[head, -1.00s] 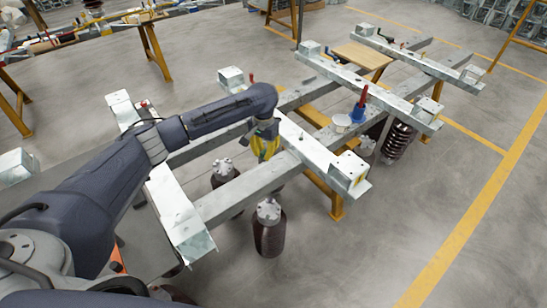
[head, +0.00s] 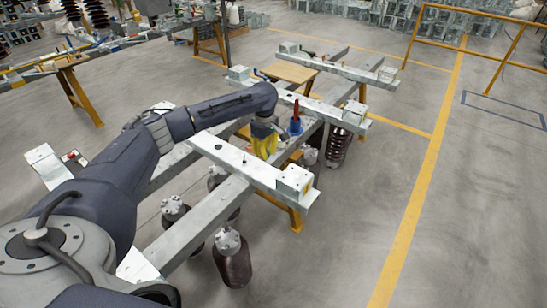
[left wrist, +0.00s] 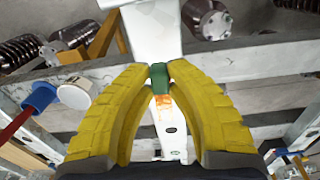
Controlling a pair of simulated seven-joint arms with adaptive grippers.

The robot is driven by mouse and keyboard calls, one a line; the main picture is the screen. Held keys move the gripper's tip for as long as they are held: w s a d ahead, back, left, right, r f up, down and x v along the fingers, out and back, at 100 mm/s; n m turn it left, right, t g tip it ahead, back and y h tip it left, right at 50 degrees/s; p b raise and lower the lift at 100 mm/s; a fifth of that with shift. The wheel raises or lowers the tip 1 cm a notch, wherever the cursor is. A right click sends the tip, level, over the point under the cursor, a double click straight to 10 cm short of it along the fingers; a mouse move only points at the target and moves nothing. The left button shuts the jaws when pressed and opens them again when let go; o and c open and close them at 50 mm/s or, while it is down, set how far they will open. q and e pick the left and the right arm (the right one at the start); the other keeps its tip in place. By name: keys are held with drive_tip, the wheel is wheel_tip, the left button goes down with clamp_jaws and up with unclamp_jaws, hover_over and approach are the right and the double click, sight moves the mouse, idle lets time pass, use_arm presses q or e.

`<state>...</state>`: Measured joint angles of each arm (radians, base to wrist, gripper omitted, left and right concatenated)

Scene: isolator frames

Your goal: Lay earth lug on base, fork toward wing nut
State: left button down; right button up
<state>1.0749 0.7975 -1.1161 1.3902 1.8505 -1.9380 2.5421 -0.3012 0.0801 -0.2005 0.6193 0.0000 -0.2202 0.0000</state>
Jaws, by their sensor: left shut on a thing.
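My left gripper (head: 264,152) has yellow fingers and is over the isolator frame, by the far edge of the near pale crossbeam (head: 225,153). In the left wrist view its fingertips (left wrist: 159,76) are shut on a small green piece (left wrist: 159,72), probably the earth lug. The fork's shape and direction cannot be made out. A pale steel surface (left wrist: 152,32) lies behind the piece, and an orange patch shows just below it. I cannot tell whether the piece touches the steel. The wing nut cannot be identified for sure. My right gripper is out of view.
A blue cup with a red handle (head: 295,122) stands on the frame beyond the gripper; a white round tub (left wrist: 75,93) is beside it in the left wrist view. Brown insulators (head: 232,258) are below the rails. Open floor (head: 350,240) lies to the right.

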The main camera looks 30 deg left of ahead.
sight(269, 174)
use_arm(q)
drive_tip(key=shift+w+d+n, duration=0.3)
drive_tip(key=shift+f, duration=4.65)
drive_tip(key=shift+f, duration=0.25)
drive_tip(key=c, duration=1.3)
unclamp_jaws()
drive_tip(key=shift+r, duration=0.1)
